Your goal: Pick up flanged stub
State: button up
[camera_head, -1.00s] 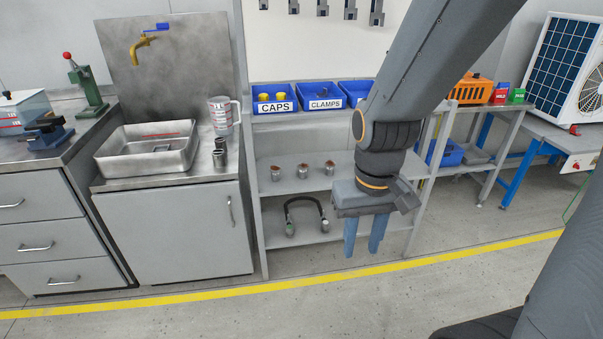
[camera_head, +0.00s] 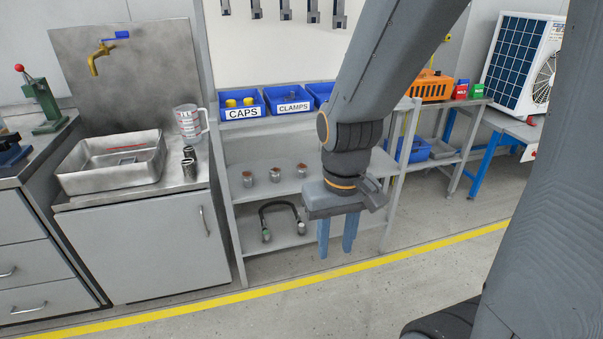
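Three short metal stubs with reddish-brown tops stand upright in a row on the middle shelf: a left one (camera_head: 248,179), a middle one (camera_head: 275,175) and a right one (camera_head: 301,171). I cannot tell which of these pieces is the flanged stub; flanges are too small to make out. My gripper (camera_head: 336,250) points down with its two blue fingers apart and nothing between them. In the picture it is right of and below the stubs, apparently in front of the shelf unit.
Blue bins labelled CAPS (camera_head: 242,105) and CLAMPS (camera_head: 291,102) sit on the upper shelf. A dark hose (camera_head: 282,207) lies on the lower shelf. A steel sink (camera_head: 110,165) and a measuring jug (camera_head: 188,122) are at left. Floor around the yellow line (camera_head: 250,294) is clear.

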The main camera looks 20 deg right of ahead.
aim_at(302, 167)
jog(key=z, duration=0.2)
jog(key=k, duration=0.4)
jog(key=u, duration=1)
jog(key=i, duration=0.6)
jog(key=z, duration=0.7)
jog(key=i, duration=0.95)
jog(key=z, duration=0.15)
